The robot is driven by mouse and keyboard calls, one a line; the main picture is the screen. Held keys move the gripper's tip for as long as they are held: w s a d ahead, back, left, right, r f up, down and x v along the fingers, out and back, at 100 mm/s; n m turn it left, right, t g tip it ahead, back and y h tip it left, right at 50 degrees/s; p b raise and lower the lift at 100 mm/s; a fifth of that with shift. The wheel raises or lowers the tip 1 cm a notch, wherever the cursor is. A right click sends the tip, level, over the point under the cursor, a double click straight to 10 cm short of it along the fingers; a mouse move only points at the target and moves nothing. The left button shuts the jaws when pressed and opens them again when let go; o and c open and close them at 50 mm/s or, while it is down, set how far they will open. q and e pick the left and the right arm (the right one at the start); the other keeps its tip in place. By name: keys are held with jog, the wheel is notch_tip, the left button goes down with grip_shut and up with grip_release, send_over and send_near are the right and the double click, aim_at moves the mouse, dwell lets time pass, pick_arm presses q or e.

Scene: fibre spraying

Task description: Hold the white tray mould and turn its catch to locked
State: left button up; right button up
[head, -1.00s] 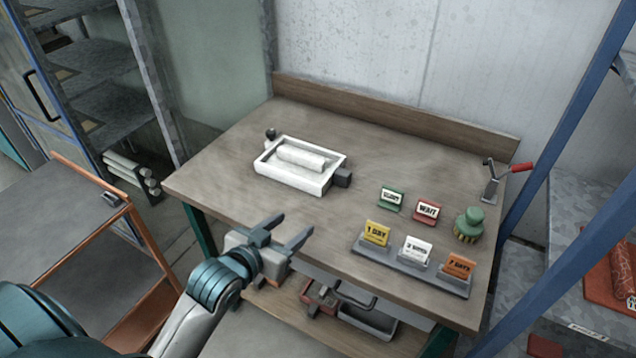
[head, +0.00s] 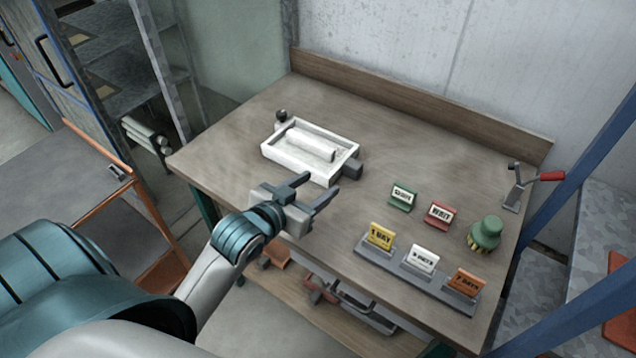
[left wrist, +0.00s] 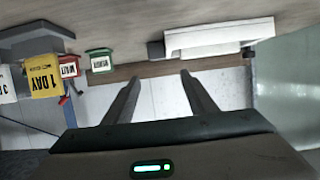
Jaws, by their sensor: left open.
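The white tray mould (head: 284,161) lies on the bench left of centre, with a white raised bar along its inside. A dark grey block (head: 351,170) sits at its right end and a dark round knob (head: 281,115) at its far left corner. Which of these is the catch I cannot tell. My left gripper (head: 320,186) is open and empty, just in front of the mould's near right side and apart from it. In the left wrist view the mould (left wrist: 218,38) shows beyond the open fingers (left wrist: 158,78). My right gripper is out of view.
Green (head: 403,197) and red (head: 440,214) sign blocks stand right of the mould. A grey rack (head: 448,292) with yellow, white and orange cards lies nearer the front edge. A green-topped brush (head: 485,233) and a red-handled clamp (head: 515,190) are at right. The bench (head: 240,120) around the mould is clear.

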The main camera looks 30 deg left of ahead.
aim_at(350, 163)
pick_arm(q)
jog(key=shift+w, duration=0.1)
jog(key=p+x, duration=0.3)
jog(key=x, duration=1.4)
jog(key=shift+w+f, duration=0.15)
jog(key=c, duration=1.1)
